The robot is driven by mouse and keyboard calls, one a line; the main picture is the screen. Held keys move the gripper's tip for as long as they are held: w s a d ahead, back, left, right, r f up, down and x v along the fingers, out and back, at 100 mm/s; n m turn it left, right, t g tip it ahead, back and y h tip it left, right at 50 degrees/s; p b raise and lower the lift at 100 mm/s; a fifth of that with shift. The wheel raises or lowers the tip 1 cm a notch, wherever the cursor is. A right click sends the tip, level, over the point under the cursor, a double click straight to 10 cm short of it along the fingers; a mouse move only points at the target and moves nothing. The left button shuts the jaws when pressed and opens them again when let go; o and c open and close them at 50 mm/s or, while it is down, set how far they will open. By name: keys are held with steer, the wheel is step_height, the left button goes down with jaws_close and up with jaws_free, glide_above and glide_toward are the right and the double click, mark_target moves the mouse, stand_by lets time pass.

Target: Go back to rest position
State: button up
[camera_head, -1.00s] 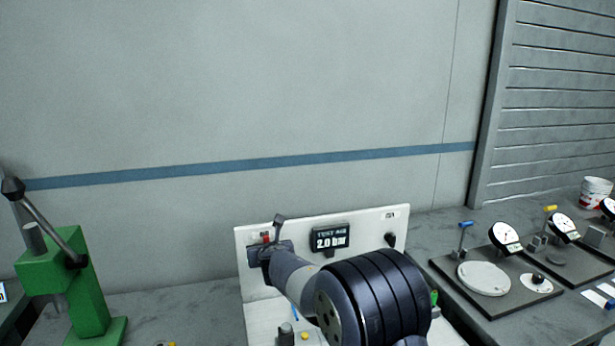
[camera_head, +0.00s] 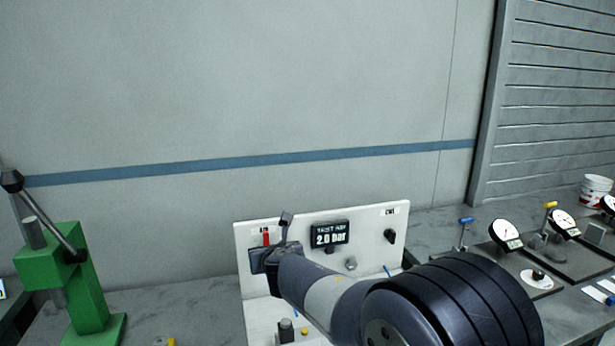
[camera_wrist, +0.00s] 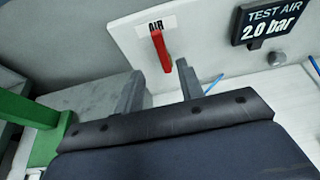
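My gripper (camera_wrist: 158,92) shows in the wrist view with its two fingers apart and nothing between them. It points toward the white test panel (camera_wrist: 203,45), a little short of the red AIR handle (camera_wrist: 162,50), which hangs down beyond the fingers. In the head view my gripper (camera_head: 274,240) is in front of the panel's left part (camera_head: 360,225), just below the red handle (camera_head: 266,239). My arm covers the panel's lower right part and some of the bench. I cannot tell from the head view whether the fingers touch anything.
A dark display (camera_head: 330,233) reads TEST AIR 2.0 bar. A green lever press (camera_head: 88,290) stands at left. Dial gauges on dark plates (camera_head: 505,234) stand on the right bench. The wall space above the panel is clear.

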mark_target(266, 243)
steer(key=p+x, duration=0.1)
steer(key=x, duration=0.9)
steer(key=shift+f+p, duration=0.1)
steer(key=shift+p, duration=0.2)
steer(key=shift+w+d+f+b, duration=0.2)
steer(key=shift+w+d+b, duration=0.05)
steer(key=shift+b, duration=0.15)
steer(key=shift+d+m+y, duration=0.25)
steer(key=shift+m+y, duration=0.15)
steer(key=shift+m, duration=0.3)
steer(key=shift+r, duration=0.1)
